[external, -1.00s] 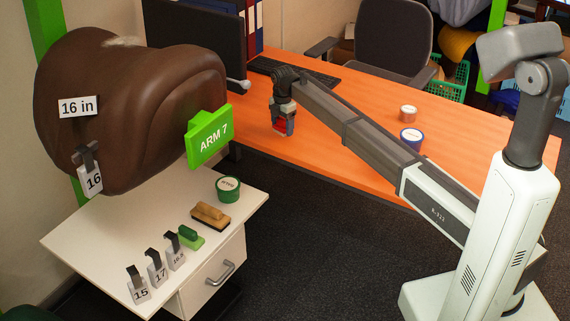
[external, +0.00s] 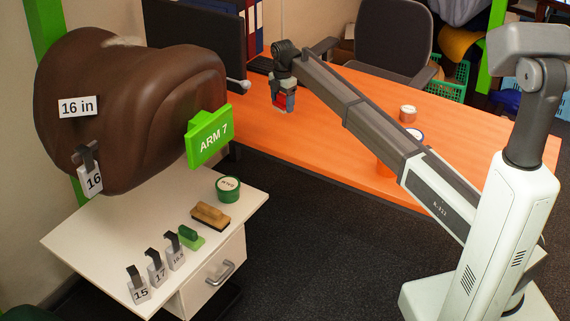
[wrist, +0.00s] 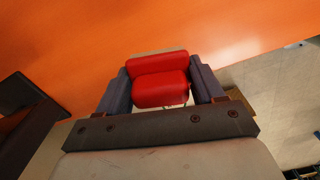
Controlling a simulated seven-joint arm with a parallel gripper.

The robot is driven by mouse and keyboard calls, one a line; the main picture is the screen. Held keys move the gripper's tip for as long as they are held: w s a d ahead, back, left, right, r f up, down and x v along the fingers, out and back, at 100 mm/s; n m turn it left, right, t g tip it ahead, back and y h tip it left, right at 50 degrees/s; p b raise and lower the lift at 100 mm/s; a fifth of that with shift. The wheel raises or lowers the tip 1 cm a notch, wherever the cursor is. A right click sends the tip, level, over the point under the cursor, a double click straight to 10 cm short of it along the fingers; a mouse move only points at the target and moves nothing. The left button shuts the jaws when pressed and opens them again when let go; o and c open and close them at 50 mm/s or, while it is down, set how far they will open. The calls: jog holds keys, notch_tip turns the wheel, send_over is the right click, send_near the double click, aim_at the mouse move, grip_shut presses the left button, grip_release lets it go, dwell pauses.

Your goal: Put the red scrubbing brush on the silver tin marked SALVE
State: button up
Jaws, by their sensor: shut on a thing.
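My gripper (external: 283,103) is over the left part of the orange desk, shut on the red scrubbing brush (external: 280,99). In the wrist view the brush (wrist: 158,88) sits between the two dark fingers, with a paler strip along its far edge. A small silver tin (external: 408,114) with a pale lid stands on the desk, well to the right of my gripper. Its marking is too small to read.
The desk's middle (external: 330,130) is clear.

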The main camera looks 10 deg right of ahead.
jog(key=w+d+m, duration=0.1)
jog(key=w+d, duration=0.2)
jog(key=d, duration=0.9)
notch_tip(320, 180, up, 4)
jog(key=m, duration=0.5)
send_over(409, 109)
jog(key=shift+w+f, duration=0.15)
jog(key=shift+f, duration=4.4)
jog(key=shift+f, duration=0.1)
jog(key=o, duration=1.1)
